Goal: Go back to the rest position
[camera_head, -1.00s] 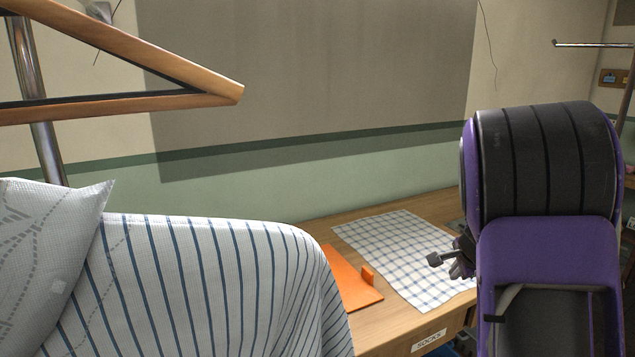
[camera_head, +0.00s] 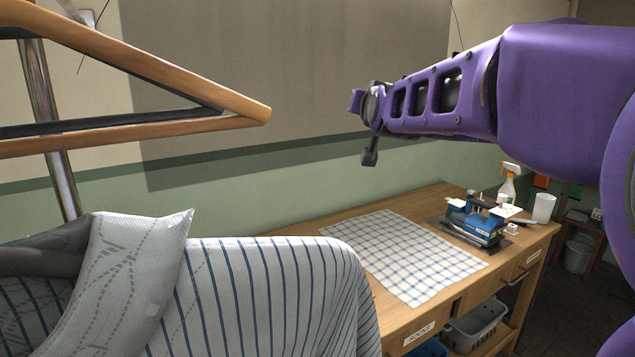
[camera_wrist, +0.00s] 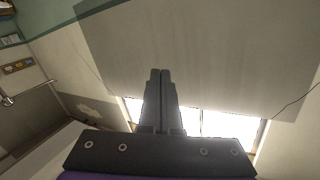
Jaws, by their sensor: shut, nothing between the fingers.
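My gripper (camera_wrist: 160,74) shows in the wrist view with its two dark fingers together and nothing between them. In the head view my purple arm reaches in from the right, and the gripper end (camera_head: 369,157) hangs in the air in front of the wall, above the wooden table (camera_head: 460,200). It touches nothing that I can see. The wrist view faces the wall's grey panel (camera_wrist: 215,50) and a bright window-like opening (camera_wrist: 220,125).
A wooden hanger (camera_head: 190,95) and a striped cloth (camera_head: 280,290) fill the left. A checked cloth (camera_head: 405,255) lies flat on the table. A blue device (camera_head: 476,228), a spray bottle (camera_head: 509,186) and a white cup (camera_head: 544,207) stand at the table's right end.

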